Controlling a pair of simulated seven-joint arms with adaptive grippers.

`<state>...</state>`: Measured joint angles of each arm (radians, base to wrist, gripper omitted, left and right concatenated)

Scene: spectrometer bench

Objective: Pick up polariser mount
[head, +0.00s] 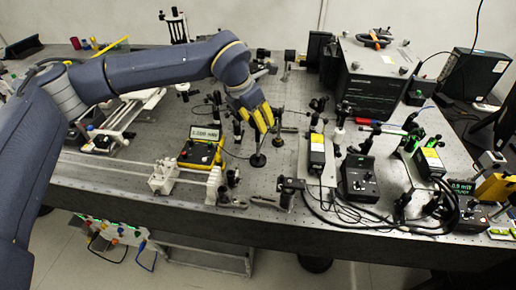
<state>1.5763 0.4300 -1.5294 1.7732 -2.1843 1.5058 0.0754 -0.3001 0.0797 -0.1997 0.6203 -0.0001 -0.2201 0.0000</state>
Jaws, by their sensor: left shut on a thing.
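My left gripper (262,119), with yellow fingers, points down over the middle of the optical bench. It is shut on a slim dark post-mounted part, which I take to be the polariser mount (258,159). The mount's post and round black base show below the fingertips. Its upper part is hidden by the fingers. I cannot tell whether the base touches the bench top or is just above it. My right gripper is not in view.
A yellow power meter (199,149) stands left of the mount. Several posts and optics crowd the bench (110,172) around it. A black controller box (361,180) with cables lies to the right. A large black instrument (372,85) stands at the back.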

